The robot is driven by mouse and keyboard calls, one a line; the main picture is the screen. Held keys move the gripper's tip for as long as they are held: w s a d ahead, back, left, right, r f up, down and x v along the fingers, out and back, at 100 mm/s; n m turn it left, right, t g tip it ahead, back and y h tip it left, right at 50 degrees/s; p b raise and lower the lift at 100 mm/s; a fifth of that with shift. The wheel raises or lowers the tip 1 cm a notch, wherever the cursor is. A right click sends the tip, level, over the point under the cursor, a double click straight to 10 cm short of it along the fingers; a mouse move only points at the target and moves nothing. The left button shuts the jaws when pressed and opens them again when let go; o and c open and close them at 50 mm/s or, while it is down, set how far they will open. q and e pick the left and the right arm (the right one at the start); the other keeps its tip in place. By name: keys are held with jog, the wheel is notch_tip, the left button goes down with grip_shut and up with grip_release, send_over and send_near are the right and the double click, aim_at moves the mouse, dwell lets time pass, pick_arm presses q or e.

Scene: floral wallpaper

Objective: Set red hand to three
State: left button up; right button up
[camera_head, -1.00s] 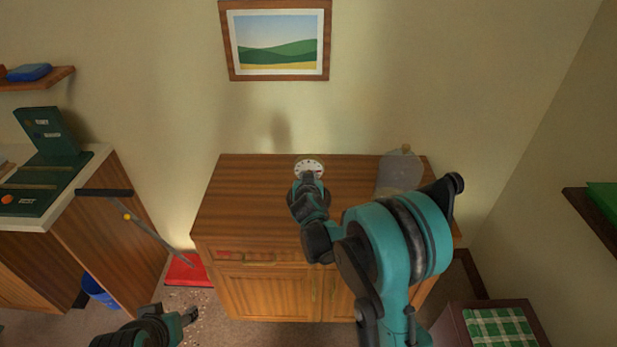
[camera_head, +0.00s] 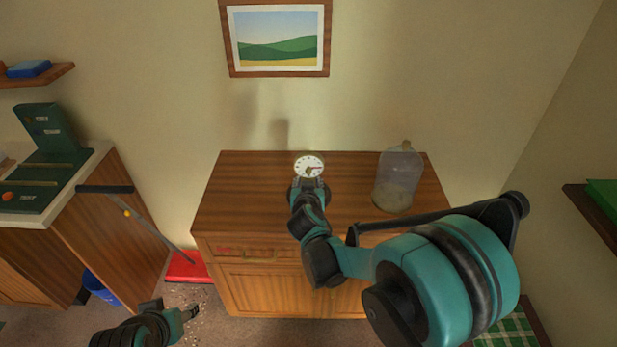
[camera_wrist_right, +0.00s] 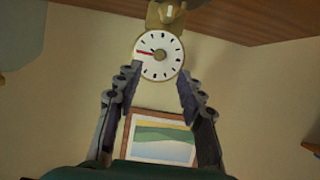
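A small white dial (camera_head: 309,166) with dark marks stands on the wooden cabinet (camera_head: 245,195). Its red hand (camera_head: 316,168) points right in the head view. The wrist view has the dial (camera_wrist_right: 159,70) upside down, with the red hand (camera_wrist_right: 145,53) pointing left from a brass-coloured centre. My right gripper (camera_head: 309,183) is just in front of the dial's lower edge. In the wrist view its fingers (camera_wrist_right: 155,88) are apart and empty, with the dial between and beyond the tips. My left gripper (camera_head: 173,309) is low at the left, away from the cabinet; its opening is unclear.
A translucent jar (camera_head: 398,180) stands right of the dial on the cabinet, near my right arm. A framed picture (camera_head: 278,40) hangs above. A red dustpan-like thing (camera_head: 187,268) lies on the floor left of the cabinet. The cabinet top left of the dial is clear.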

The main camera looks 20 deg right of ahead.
jog(key=v, duration=0.3)
dwell(0.5)
jog(key=s+f+n+g+y, duration=0.1)
jog(key=s+n+g+y, duration=0.2)
jog(key=s, duration=2.4)
jog(key=g, duration=0.3)
jog(key=shift+f+y, duration=0.35)
jog(key=shift+y, duration=0.05)
jog(key=shift+s+d, duration=0.1)
jog(key=shift+d, duration=0.05)
